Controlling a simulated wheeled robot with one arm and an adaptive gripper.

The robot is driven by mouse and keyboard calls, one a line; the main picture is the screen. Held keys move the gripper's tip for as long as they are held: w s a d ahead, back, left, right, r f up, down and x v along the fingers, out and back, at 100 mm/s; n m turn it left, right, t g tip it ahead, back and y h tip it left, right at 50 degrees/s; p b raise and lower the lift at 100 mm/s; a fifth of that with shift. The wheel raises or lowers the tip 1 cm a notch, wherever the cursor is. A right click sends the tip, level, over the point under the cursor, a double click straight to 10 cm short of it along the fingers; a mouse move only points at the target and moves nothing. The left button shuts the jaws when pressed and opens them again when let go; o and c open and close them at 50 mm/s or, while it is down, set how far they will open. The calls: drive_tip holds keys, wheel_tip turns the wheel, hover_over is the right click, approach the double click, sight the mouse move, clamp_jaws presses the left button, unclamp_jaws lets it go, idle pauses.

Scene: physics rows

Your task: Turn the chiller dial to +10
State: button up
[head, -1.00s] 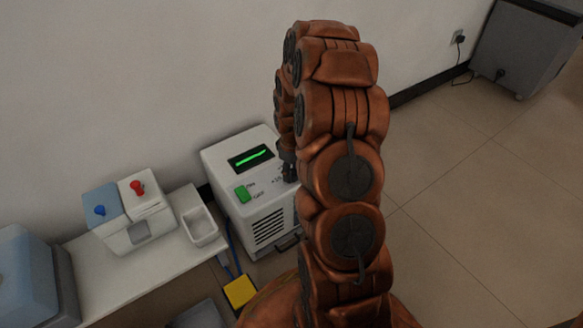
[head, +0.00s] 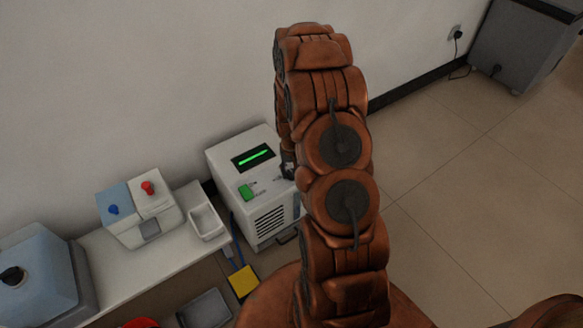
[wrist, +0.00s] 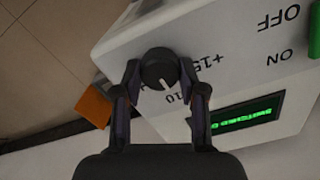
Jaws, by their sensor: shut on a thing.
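The chiller (head: 225,160) is a white box on the floor by the wall, with a lit green display (head: 253,157) and a green ON/OFF switch (head: 246,192). In the wrist view its black dial (wrist: 155,62) sits between the two fingers of my gripper (wrist: 161,72), which is shut on it. The dial's white pointer line points down in the picture, roughly towards the printed "10"; exact alignment is hard to tell. A "+15" label is to its right. In the head view my arm hides the dial and most of the gripper.
Left of the chiller is a white bench (head: 150,262) with a box with blue and red knobs (head: 157,208) and a small white tray (head: 207,222). A yellow block (head: 242,282) is near the chiller's foot. Open floor lies to the right, with a grey cabinet (head: 520,45) beyond.

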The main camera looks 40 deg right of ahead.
drive_tip(key=shift+m, duration=0.4)
drive_tip(key=o, duration=1.1)
drive_tip(key=shift+o, duration=0.2)
wheel_tip(320, 180, up, 12)
idle(0.7)
